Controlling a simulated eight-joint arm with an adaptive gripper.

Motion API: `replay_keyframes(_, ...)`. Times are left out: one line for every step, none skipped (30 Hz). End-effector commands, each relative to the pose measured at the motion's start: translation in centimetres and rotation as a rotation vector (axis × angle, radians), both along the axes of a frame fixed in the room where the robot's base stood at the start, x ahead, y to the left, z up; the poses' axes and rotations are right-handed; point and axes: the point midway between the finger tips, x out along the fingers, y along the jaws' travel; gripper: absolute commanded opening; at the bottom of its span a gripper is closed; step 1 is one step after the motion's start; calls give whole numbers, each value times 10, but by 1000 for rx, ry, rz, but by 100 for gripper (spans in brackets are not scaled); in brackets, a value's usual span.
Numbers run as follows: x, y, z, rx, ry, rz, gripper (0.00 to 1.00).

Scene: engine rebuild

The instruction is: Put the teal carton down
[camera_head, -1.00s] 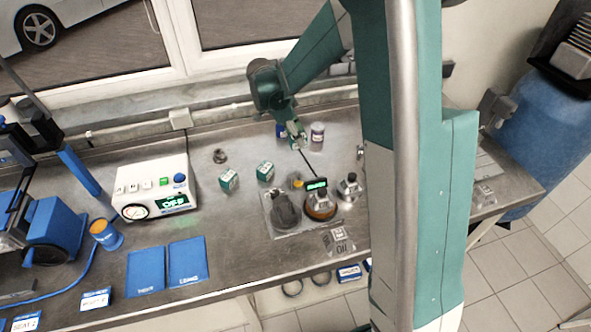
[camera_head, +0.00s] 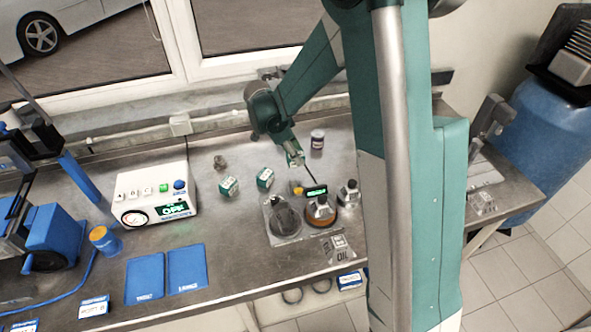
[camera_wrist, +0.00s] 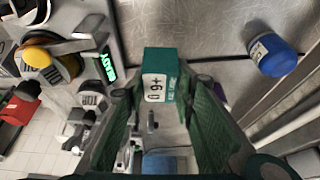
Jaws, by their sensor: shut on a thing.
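My gripper (camera_head: 296,160) hangs over the rear part of the bench. In the wrist view its two green fingers (camera_wrist: 160,105) are closed on the sides of the teal carton (camera_wrist: 159,60). The carton shows a teal top and a white label with dark marks. In the head view the held carton is small and hard to separate from the fingers. I cannot tell whether its underside touches the bench. Two similar green-and-white cartons stand to the left of my gripper, one nearer (camera_head: 265,178) and one farther left (camera_head: 229,187).
A blue-capped container (camera_wrist: 277,54) shows in the wrist view. A scale with a green display (camera_head: 316,191) and flasks (camera_head: 348,193) stand in front. A control box (camera_head: 156,197) is at left. Bare metal bench (camera_head: 235,225) lies between.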

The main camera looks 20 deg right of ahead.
Motion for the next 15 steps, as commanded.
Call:
replay_keyframes(1, 0, -7, 0, 0, 0, 14)
replay_keyframes(1, 0, -11, 0, 0, 0, 14)
replay_keyframes(0, 0, -16, 0, 0, 0, 14)
replay_keyframes(0, 0, -19, 0, 0, 0, 14)
replay_keyframes(1, 0, -22, 0, 0, 0, 14)
replay_keyframes(1, 0, -26, 0, 0, 0, 14)
replay_keyframes(1, 0, -28, 0, 0, 0, 14)
replay_keyframes(1, 0, -29, 0, 0, 0, 14)
replay_keyframes(0, 0, -31, 0, 0, 0, 14)
replay_keyframes(0, 0, -32, 0, 0, 0, 14)
replay_keyframes(0, 0, -32, 0, 0, 0, 14)
replay_keyframes(0, 0, -33, 0, 0, 0, 14)
replay_keyframes(0, 0, -33, 0, 0, 0, 14)
replay_keyframes(0, 0, -33, 0, 0, 0, 14)
replay_keyframes(0, 0, -33, 0, 0, 0, 14)
